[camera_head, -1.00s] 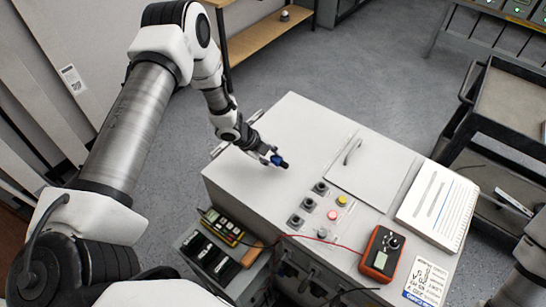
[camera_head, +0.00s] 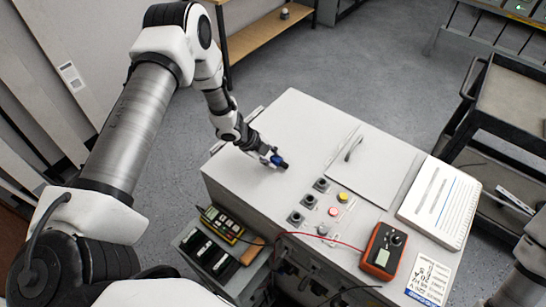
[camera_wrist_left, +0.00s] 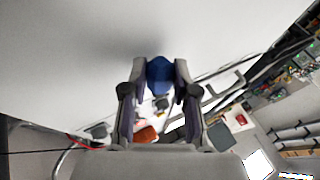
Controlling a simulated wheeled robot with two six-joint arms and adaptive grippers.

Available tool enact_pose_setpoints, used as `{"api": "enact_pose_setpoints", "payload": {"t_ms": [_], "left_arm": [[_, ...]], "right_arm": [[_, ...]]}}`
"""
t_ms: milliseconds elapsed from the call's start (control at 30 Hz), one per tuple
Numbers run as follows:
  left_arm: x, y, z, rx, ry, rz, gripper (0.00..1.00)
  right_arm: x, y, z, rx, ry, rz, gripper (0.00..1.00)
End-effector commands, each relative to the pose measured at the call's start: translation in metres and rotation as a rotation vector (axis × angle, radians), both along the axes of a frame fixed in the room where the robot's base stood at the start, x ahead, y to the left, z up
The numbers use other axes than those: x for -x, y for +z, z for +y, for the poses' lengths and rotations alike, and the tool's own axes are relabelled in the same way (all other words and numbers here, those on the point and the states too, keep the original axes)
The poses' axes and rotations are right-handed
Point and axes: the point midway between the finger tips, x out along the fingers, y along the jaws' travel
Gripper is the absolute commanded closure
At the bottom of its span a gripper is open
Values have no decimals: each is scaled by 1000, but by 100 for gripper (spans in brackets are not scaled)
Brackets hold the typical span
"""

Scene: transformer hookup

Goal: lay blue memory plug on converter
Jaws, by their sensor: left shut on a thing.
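My left gripper (camera_head: 268,156) is shut on the blue memory plug (camera_head: 277,160), a small blue piece with a dark end. The gripper holds it just over the left part of the grey converter cabinet's top (camera_head: 290,125); I cannot tell if the plug touches the surface. In the left wrist view the plug (camera_wrist_left: 160,75) sits between the two fingertips, against the pale top. At the right edge of the head view part of my right arm shows, but its fingers are not in view.
Several push buttons (camera_head: 332,211) are on the cabinet. An orange meter (camera_head: 384,250), a notebook (camera_head: 438,203) and a label card (camera_head: 428,281) lie at its right. A yellow meter (camera_head: 222,224) is at the front left. A black cart (camera_head: 508,105) stands right. The cabinet's back left is clear.

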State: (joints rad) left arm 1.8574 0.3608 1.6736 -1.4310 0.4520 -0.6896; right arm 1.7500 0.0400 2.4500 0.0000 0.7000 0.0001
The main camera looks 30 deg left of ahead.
Motion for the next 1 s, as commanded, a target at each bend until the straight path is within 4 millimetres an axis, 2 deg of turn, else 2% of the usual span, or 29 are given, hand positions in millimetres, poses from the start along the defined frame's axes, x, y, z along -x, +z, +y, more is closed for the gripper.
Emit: {"api": "enact_pose_setpoints", "payload": {"t_ms": [200,233,300,600,733,867,1000], "left_arm": [[0,-8,0,0,0,0,100],[0,-6,0,0,0,0,61],[0,-6,0,0,0,0,42],[1,-6,0,0,0,1,42],[3,0,4,-1,1,0,42],[11,21,13,3,3,-2,42],[25,54,29,5,4,-3,42]], "right_arm": [[0,-6,0,0,0,0,100],[0,-5,0,0,0,0,100],[0,-4,0,0,0,0,100],[0,-4,0,0,0,0,100],[0,-4,0,0,0,0,100],[0,-4,0,0,0,0,100],[0,-4,0,0,0,0,100]]}}
